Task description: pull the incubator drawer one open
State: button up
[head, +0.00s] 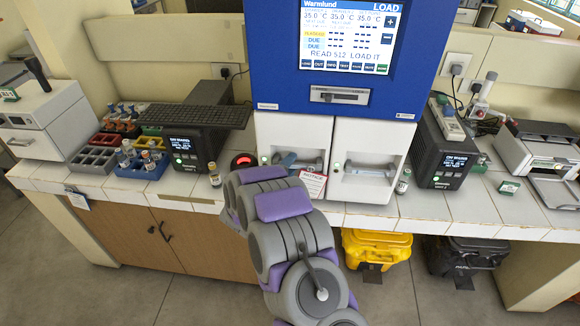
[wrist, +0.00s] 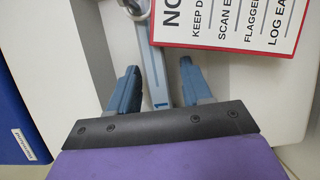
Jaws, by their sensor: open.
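The blue incubator (head: 325,90) stands at the back of the counter with two white drawers side by side below its screen. Drawer one (head: 293,132) is the left one and looks shut. Its grey handle (wrist: 153,58) is marked "1" and runs between my fingers in the wrist view. My gripper (wrist: 158,88) is open, one blue finger on each side of the handle; I cannot tell whether either touches it. In the head view my gripper (head: 286,160) is at the drawer front, mostly hidden by my arm.
A red-edged notice card (head: 313,184) hangs at drawer one, close to my right finger in the wrist view (wrist: 225,22). The second drawer (head: 368,145) is to the right. Black units (head: 190,148) flank the incubator. A small vial (head: 214,176) stands left, another (head: 403,181) right.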

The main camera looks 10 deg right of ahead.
grip_shut()
dwell(0.5)
jog(key=shift+f, duration=0.1)
